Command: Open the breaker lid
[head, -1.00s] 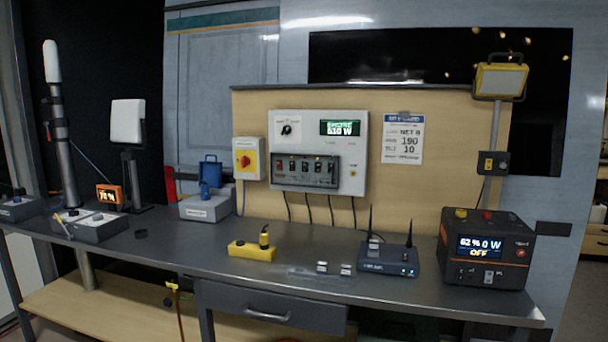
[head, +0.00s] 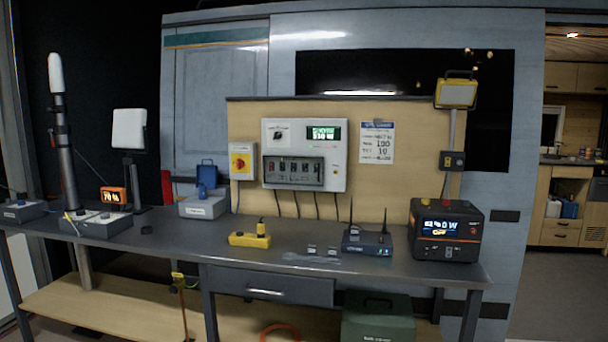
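The breaker lid (head: 292,173) is a dark, see-through cover on the lower part of the pale grey panel box (head: 335,135). The box is fixed to the wooden backboard above the workbench. Several breakers show behind the lid, which looks closed. A dial and a lit green display sit above it. Neither of my grippers is in the head view.
The workbench (head: 200,240) stands between me and the panel. On it are a yellow power strip (head: 249,240), a router with antennas (head: 367,242) and a black power station (head: 446,230). A red-and-yellow switch box (head: 241,161) hangs left of the panel. Open floor (head: 550,290) lies right.

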